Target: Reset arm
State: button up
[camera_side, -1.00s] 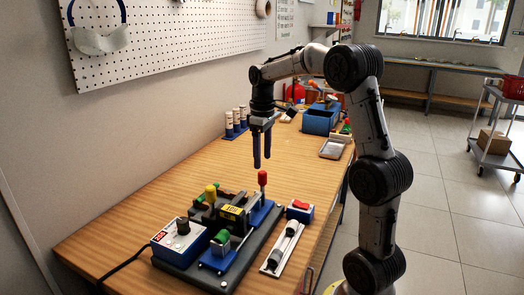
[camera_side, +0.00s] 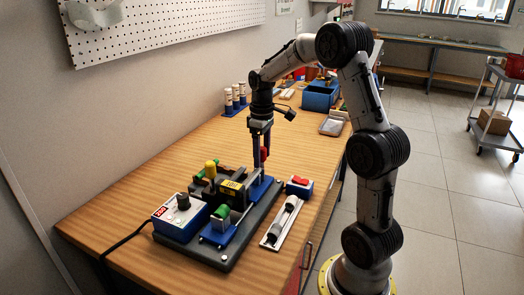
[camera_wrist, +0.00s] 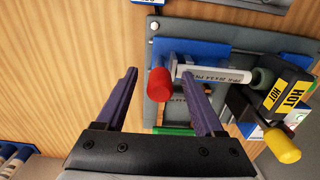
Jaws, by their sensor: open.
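My gripper (camera_side: 260,165) is open and points down over the work fixture on the bench, right at its red-capped post. In the wrist view its two purple fingers (camera_wrist: 158,74) stand apart, with the red cap (camera_wrist: 160,81) showing in the gap between them. I cannot tell whether a finger touches the cap. In the side view the red cap (camera_side: 264,153) is partly hidden by a finger. A white printed tube (camera_wrist: 215,75) lies across the blue holder beside the cap. A dark block with a yellow HOT label (camera_side: 231,185) stands on the fixture.
A blue and white control box (camera_side: 180,217) with a black knob sits at the fixture's left. A narrow tray (camera_side: 283,222) and a small box with a red switch (camera_side: 299,187) lie to the right. A blue bin (camera_side: 319,97) stands farther back. Bare bench lies left of the fixture.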

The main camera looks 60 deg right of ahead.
jog(key=c, duration=1.1)
jog(key=shift+o, duration=0.2)
jog(key=shift+a, duration=1.6)
